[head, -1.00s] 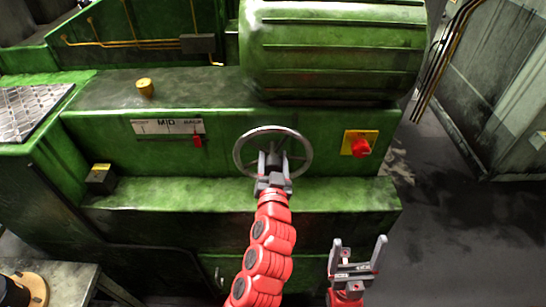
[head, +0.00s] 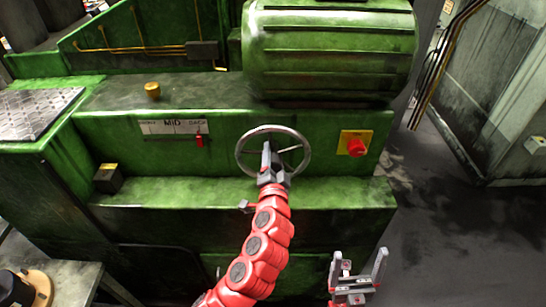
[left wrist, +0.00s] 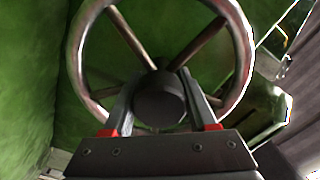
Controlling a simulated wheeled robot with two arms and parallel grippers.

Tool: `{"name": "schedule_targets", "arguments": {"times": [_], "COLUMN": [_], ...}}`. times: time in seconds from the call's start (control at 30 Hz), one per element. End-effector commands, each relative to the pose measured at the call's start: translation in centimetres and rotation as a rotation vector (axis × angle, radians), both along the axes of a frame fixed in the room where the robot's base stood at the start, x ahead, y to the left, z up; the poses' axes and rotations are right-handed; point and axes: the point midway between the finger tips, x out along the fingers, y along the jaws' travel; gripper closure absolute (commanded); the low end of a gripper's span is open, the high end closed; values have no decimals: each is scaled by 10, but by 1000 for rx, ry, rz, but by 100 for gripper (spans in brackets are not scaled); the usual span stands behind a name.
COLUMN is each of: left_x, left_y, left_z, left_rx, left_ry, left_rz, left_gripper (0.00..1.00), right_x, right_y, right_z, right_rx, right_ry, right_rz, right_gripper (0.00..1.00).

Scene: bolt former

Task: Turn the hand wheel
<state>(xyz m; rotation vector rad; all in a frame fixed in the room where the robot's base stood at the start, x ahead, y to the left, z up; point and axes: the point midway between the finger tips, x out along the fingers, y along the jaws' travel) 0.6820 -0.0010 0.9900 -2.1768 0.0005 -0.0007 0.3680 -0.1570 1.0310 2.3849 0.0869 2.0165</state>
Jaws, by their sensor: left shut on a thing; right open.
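The hand wheel (head: 304,135) is a round metal rim with spokes on the front of the green machine. It also shows large in the left wrist view (left wrist: 73,60). My left gripper (head: 268,152) is at the wheel's centre, shut on its dark hub (left wrist: 160,98), with one finger on each side. The gripper hides part of the hub and lower spokes in the head view. My right gripper (head: 360,268) is open and empty, low in front of the machine. A red pointer (head: 199,140) sits at the right part of the MID scale (head: 165,127).
A red knob on a yellow plate (head: 355,144) is right of the wheel. A green ledge (head: 340,193) runs below it, and a ribbed green drum (head: 330,55) bulges above. A small dark box (head: 108,178) stands at the ledge's left end. Floor (head: 450,240) at right is clear.

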Motion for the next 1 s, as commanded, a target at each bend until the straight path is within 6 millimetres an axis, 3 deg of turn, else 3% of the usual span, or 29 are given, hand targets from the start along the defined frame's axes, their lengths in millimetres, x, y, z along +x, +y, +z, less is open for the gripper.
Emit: {"name": "schedule_targets", "arguments": {"times": [0.6,1.0], "left_x": [0,-1], "left_y": [-1,-1], "left_z": [0,-1], "left_rx": [582,858], "left_ry": [1,1], "left_rz": [-1,-2], "left_gripper": [100,100], "right_x": [0,0], "right_y": [0,0], "right_z": [12,18], "right_rx": [0,0], "right_ry": [0,0], "right_rz": [0,0], "right_gripper": [12,12]}}
